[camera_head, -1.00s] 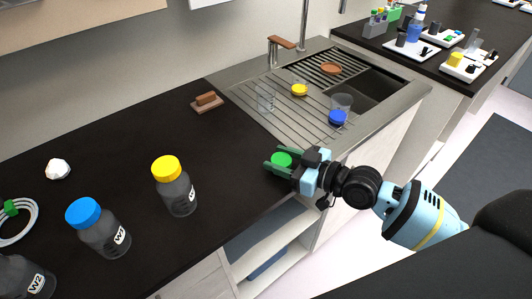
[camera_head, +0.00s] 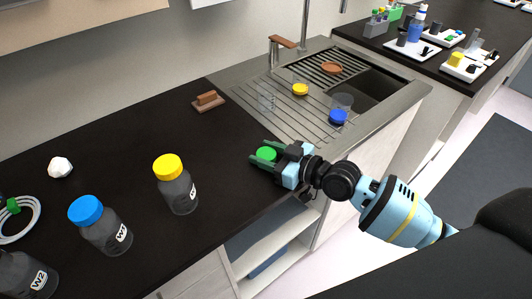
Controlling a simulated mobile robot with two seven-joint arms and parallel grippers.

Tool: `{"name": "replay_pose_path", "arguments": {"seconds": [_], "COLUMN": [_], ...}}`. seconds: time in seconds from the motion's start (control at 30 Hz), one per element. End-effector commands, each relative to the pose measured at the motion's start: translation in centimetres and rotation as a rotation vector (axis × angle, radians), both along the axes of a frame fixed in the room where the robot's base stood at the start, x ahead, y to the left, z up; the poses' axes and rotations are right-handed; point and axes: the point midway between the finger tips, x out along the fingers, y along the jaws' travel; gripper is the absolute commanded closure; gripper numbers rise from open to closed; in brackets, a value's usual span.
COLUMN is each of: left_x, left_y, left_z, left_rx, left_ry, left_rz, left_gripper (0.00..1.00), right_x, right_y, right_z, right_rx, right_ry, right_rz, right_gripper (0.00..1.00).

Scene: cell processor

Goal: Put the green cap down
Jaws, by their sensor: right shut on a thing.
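The green cap (camera_head: 266,153) is between the fingers of my right gripper (camera_head: 264,155), which is shut on it. The gripper reaches in from the right over the front part of the black worktop (camera_head: 140,130), left of the sink's ribbed drainer. I cannot tell whether the cap touches the worktop or is held just above it. My left gripper is not in the view.
A yellow-capped bottle (camera_head: 176,186) stands left of the gripper, and a blue-capped bottle (camera_head: 101,226) farther left. A brown block (camera_head: 208,101) lies behind. The drainer (camera_head: 285,110) holds clear vessels and yellow and blue caps. The worktop between bottle and gripper is clear.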

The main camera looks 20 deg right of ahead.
Motion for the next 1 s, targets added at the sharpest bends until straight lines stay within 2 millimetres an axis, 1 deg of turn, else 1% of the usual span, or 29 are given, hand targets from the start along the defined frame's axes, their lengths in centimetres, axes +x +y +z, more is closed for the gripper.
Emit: {"name": "replay_pose_path", "arguments": {"seconds": [0.03, 0.27, 0.3, 0.47, 0.77, 0.87, 0.93, 1.0], "left_x": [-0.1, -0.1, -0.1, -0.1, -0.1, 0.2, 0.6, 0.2], "left_y": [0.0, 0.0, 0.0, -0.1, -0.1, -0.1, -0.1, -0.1], "left_z": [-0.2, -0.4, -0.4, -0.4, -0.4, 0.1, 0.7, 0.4], "left_rx": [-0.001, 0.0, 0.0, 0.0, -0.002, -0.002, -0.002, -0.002], "left_ry": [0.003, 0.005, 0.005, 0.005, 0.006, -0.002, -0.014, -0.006], "left_rz": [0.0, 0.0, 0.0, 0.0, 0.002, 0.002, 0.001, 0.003], "left_gripper": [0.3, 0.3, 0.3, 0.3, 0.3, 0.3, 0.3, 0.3], "right_x": [-0.2, -0.3, -0.4, -0.4, -0.4, -0.4, -0.4, -1.3], "right_y": [0.0, 0.0, 0.0, 0.0, 0.1, 0.1, 0.1, -0.8], "right_z": [-1.0, -1.8, -1.9, -2.1, -2.0, -1.3, -0.4, -0.7], "right_rx": [-0.005, -0.007, -0.009, -0.009, -0.01, -0.01, -0.01, -0.013], "right_ry": [0.014, 0.024, 0.025, 0.03, 0.031, 0.028, 0.024, 0.028], "right_rz": [0.001, 0.002, 0.003, 0.003, 0.003, 0.004, 0.003, 0.002], "right_gripper": [0.76, 0.76, 0.54, 0.34, 0.34, 0.34, 0.34, 0.34]}}
